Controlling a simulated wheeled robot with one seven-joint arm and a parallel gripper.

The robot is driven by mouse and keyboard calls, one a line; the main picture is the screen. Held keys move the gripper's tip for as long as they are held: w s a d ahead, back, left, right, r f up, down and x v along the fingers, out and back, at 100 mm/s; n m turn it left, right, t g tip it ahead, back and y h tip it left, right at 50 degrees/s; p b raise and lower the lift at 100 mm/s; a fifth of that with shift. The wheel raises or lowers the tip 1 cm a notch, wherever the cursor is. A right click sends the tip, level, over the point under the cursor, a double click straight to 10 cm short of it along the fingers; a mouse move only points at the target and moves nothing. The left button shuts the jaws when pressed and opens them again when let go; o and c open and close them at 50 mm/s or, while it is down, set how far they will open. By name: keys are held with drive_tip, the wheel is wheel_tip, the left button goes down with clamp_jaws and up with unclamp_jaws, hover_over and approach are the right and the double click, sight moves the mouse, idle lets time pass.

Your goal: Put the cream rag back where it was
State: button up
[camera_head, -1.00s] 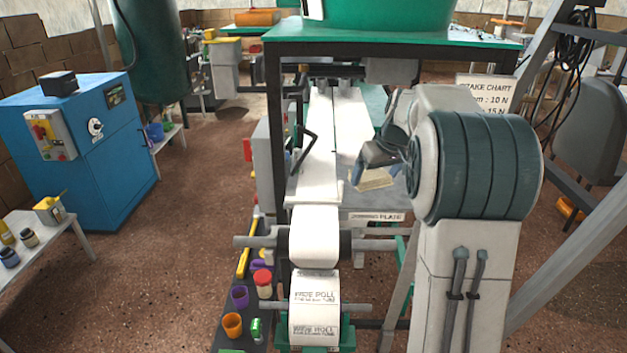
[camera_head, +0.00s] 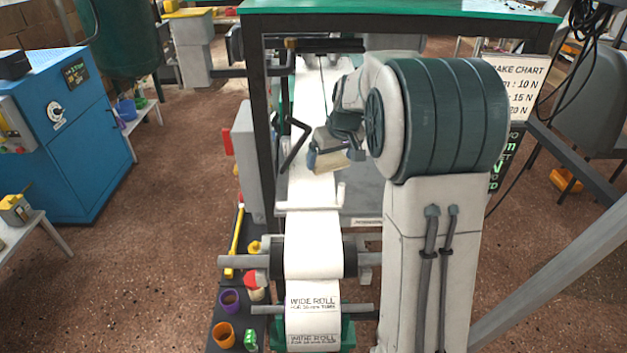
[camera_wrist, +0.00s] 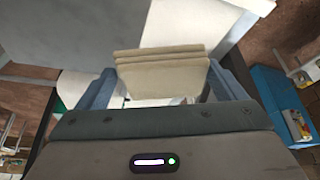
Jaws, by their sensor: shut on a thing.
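The cream rag (camera_head: 329,148) is a folded, layered cloth. My gripper (camera_head: 335,160) is shut on it, over the white paper web (camera_head: 313,185) of the machine. In the wrist view the rag (camera_wrist: 162,68) sits between my two blue-grey fingers, its folded layers facing out past the fingertips. The wrist view also shows my gripper (camera_wrist: 165,85) with white paper behind the rag. I cannot tell from these views whether the rag touches the paper. My arm hides part of the plate to the right.
A black bent bar (camera_head: 294,145) stands just left of the rag. A green-topped frame (camera_head: 400,20) spans above and behind. A paper roll (camera_head: 313,315) hangs at the front. A dark bench at the left holds a purple cup (camera_head: 227,302) and an orange cup (camera_head: 223,334).

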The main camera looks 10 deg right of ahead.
sight(316, 166)
drive_tip(key=a+f, duration=0.2)
drive_tip(key=a, duration=0.1)
drive_tip(key=s+a, duration=0.1)
drive_tip(key=shift+a+f+p, duration=0.25)
drive_tip(key=shift+f+p, duration=0.1)
drive_tip(key=shift+f, duration=2.05)
drive_tip(key=shift+f, duration=0.2)
drive_tip(key=o, duration=0.7)
drive_tip(key=shift+r, duration=0.1)
